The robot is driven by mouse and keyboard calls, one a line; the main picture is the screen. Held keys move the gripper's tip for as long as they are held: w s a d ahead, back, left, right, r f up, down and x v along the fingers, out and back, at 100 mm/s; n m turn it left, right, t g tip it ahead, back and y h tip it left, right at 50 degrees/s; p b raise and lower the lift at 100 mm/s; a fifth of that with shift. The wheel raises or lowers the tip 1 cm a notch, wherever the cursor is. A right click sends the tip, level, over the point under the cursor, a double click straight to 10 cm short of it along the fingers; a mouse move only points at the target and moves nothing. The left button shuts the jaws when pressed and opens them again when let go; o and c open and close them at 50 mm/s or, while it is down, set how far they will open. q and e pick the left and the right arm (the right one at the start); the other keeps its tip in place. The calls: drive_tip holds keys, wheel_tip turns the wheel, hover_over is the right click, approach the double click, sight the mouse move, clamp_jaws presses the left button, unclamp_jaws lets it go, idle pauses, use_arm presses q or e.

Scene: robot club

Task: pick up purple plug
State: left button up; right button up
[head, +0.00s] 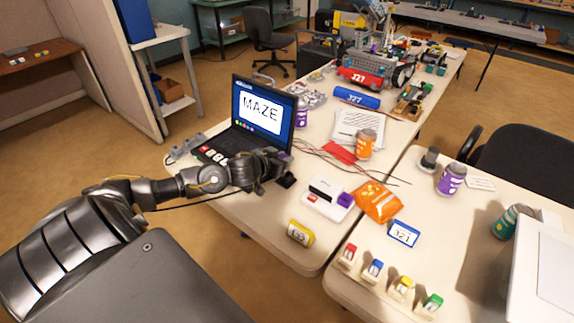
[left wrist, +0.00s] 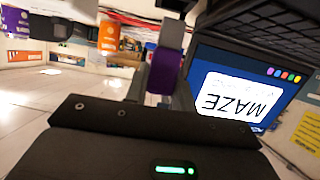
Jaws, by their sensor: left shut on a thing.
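My left gripper (head: 272,168) is beside the right front edge of the laptop, above the table. In the left wrist view a plain purple piece, which I take for the purple plug (left wrist: 165,72), shows close in front of my gripper between grey parts. My left gripper is shut on it. A purple block (head: 345,200) also shows on the white device (head: 322,208), to the right of the gripper. My right gripper is not in view.
The laptop (head: 262,105) reads MAZE and stands open close to the gripper; it shows upside down in the left wrist view (left wrist: 235,100). A gap separates the two tables.

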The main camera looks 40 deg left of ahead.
use_arm(q)
drive_tip(key=s+a+r+p, duration=0.2)
drive_tip(key=s+r, duration=0.6)
drive_tip(key=s, duration=0.4)
drive_tip(key=shift+s+r+p, duration=0.3)
drive_tip(key=shift+r+p, duration=0.05)
drive_tip(key=shift+a, duration=0.1)
